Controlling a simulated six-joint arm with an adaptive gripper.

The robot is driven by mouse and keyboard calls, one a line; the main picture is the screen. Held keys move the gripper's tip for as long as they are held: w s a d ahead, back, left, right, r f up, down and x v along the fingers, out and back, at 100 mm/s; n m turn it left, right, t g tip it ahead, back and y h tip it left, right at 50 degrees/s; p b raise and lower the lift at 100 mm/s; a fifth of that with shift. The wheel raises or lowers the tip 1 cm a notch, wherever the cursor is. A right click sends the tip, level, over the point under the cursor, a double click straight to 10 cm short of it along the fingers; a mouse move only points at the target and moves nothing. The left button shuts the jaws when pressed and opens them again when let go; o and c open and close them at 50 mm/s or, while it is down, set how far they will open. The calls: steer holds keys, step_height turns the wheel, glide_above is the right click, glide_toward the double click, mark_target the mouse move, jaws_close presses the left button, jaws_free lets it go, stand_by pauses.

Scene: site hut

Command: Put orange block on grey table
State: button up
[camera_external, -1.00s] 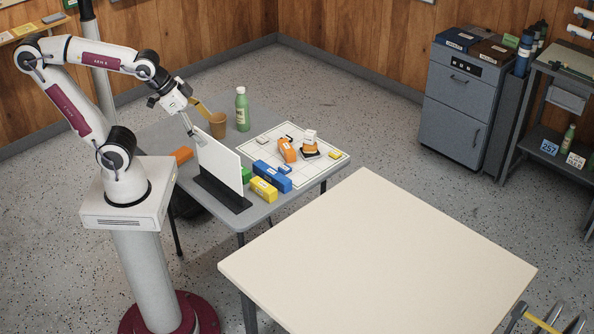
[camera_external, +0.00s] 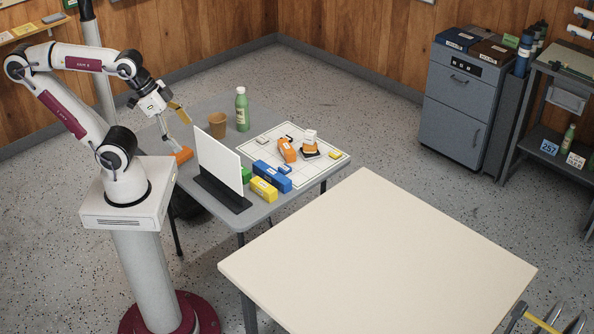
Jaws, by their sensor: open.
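An orange block (camera_external: 183,155) lies on the left part of the grey table (camera_external: 212,107), to the left of an upright white panel (camera_external: 219,160). A second orange block (camera_external: 287,150) stands on the white grid sheet (camera_external: 265,139) on the same table. My gripper (camera_external: 176,130) is open and empty, pointing down above the left orange block. One fingertip looks very close to that block; I cannot tell whether they touch.
A brown cup (camera_external: 217,125) and a green bottle (camera_external: 242,110) stand behind the panel. Blue (camera_external: 271,175), yellow (camera_external: 264,190) and green (camera_external: 246,175) blocks sit right of it. A bare cream table (camera_external: 380,260) is in front. An orange-and-white object (camera_external: 310,143) is on the sheet.

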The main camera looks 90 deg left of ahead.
steer(key=shift+w, duration=0.1)
steer(key=w+a+f+n+t+y, duration=0.1)
steer(key=w+a+t+y, duration=0.1)
steer(key=w+a, duration=0.8)
steer(key=n+t+y, duration=0.3)
steer(key=n+t, duration=0.1)
steer(key=t, duration=0.1)
glide_above(287, 146)
steer(key=s+d, duration=0.2)
steer(key=s, duration=0.3)
step_height(287, 146, down, 23)
steer(key=shift+w+a+f, duration=0.15)
steer(key=shift+w+a, duration=0.05)
steer(key=shift+w, duration=0.05)
steer(key=shift+f, duration=0.15)
steer(key=shift+m, duration=0.3)
steer(key=shift+f, duration=3)
